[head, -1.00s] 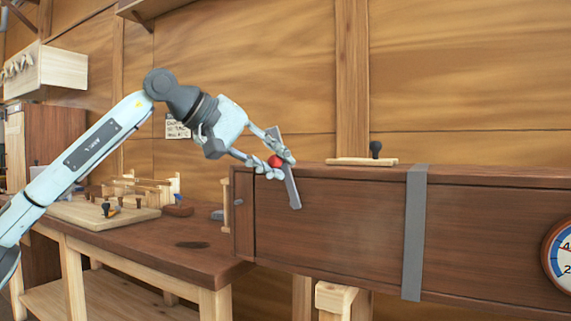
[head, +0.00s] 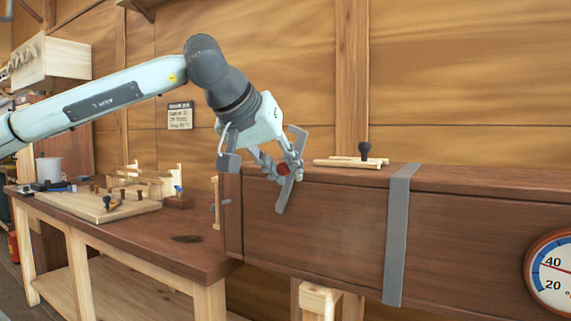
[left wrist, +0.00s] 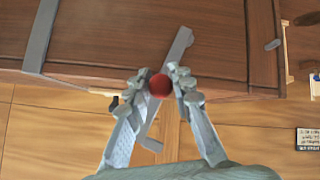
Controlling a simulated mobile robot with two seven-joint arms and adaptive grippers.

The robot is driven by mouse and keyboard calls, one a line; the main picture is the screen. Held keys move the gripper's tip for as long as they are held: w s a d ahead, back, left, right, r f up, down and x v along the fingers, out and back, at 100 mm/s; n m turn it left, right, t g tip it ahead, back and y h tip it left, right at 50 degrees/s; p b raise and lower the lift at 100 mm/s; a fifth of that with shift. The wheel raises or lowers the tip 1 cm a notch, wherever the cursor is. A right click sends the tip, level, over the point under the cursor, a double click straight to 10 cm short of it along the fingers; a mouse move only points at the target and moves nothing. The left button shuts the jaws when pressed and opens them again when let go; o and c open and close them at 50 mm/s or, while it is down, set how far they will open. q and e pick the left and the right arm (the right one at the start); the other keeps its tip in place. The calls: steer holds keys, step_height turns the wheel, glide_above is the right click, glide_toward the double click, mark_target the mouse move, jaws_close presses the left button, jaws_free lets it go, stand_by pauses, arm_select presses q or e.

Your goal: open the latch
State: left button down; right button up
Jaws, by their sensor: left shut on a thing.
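The latch is a grey bar (head: 284,198) with a red knob (head: 283,169), on the front of a long dark wooden box (head: 330,220) near its left end. The bar is tilted, its top to the right and its bottom to the left, and its upper end stands above the box's top edge. My left gripper (head: 284,171) is shut on the red knob. In the left wrist view the fingers press on both sides of the knob (left wrist: 160,86), and the bar (left wrist: 178,50) runs slantwise behind it. My right gripper is in neither view.
A grey strap (head: 398,240) crosses the box right of the latch, and a round gauge (head: 552,272) is farther right. A wooden piece with a dark knob (head: 364,150) lies on top. A workbench (head: 150,235) with a board (head: 95,205) stands at left.

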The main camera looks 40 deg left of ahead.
arm_select(q)
steer(key=shift+d, duration=0.1)
stand_by(0.4)
steer(key=c, duration=1.3)
jaws_free()
steer(key=v, duration=1.2)
steer(key=shift+d+f, duration=0.1)
steer(key=shift+d, duration=0.05)
